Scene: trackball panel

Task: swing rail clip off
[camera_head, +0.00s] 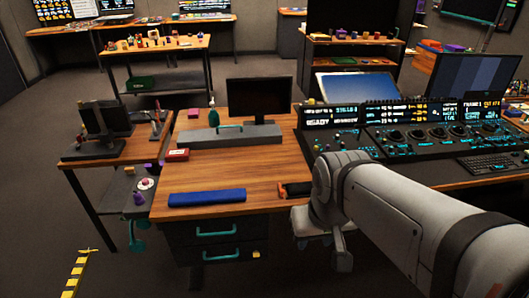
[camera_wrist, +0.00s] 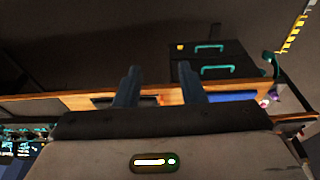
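I cannot pick out the rail clip with certainty. A teal hooked piece (camera_head: 136,238) hangs low at the left side of the wooden desk (camera_head: 245,180), below a small shelf; I cannot tell whether it is the clip. A similar teal piece shows in the wrist view (camera_wrist: 271,64). My gripper (camera_wrist: 159,69) shows two separate fingers with nothing between them, near the desk's front edge in the wrist view. In the head view my arm hides most of the gripper.
The control panel (camera_head: 405,130) stands right. Floor in front of the drawers is free; a yellow-black strip (camera_head: 77,274) marks it at left.

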